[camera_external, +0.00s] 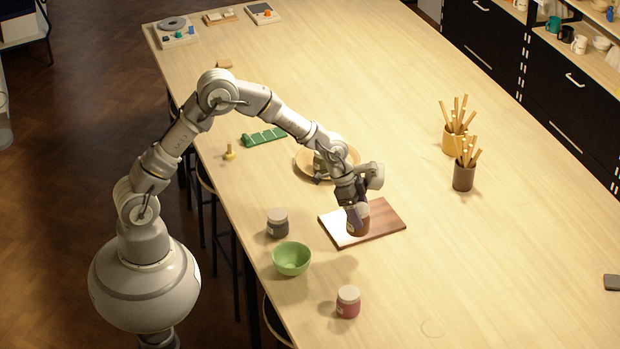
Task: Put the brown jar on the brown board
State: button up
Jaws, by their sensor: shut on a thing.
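The brown jar (358,227) is between the fingers of my gripper (357,212), over the middle of the brown board (385,218). My gripper points down and is shut on the jar, hiding its upper part. The jar looks upright. I cannot tell whether its base touches the board or is slightly above it. The board lies flat on the table; its left part looks pale and its right part brown.
Near the board are a dark grey jar (277,226), a green bowl (291,259) and a pink jar (347,306). A round wooden plate (304,166) with a green jar (320,166) lies behind my wrist. Stick-filled cups (463,178) stand right. The table's right front is mostly clear.

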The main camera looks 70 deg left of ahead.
jog(key=s+a+f, duration=0.2)
jog(key=s+a, duration=0.7)
jog(key=a, duration=0.2)
jog(key=w+f, duration=0.1)
jog(key=w, duration=0.4)
jog(key=w+f+b, duration=0.1)
jog(key=w+f, duration=0.1)
jog(key=w, duration=0.3)
jog(key=w+f+b, duration=0.1)
jog(key=w+f, duration=0.1)
jog(key=w, duration=0.3)
jog(key=shift+w+d, duration=0.4)
jog(key=shift+r, duration=0.1)
jog(key=o, duration=1.2)
jog(key=shift+f, duration=0.2)
jog(key=shift+o, duration=0.2)
jog(key=shift+s, duration=0.1)
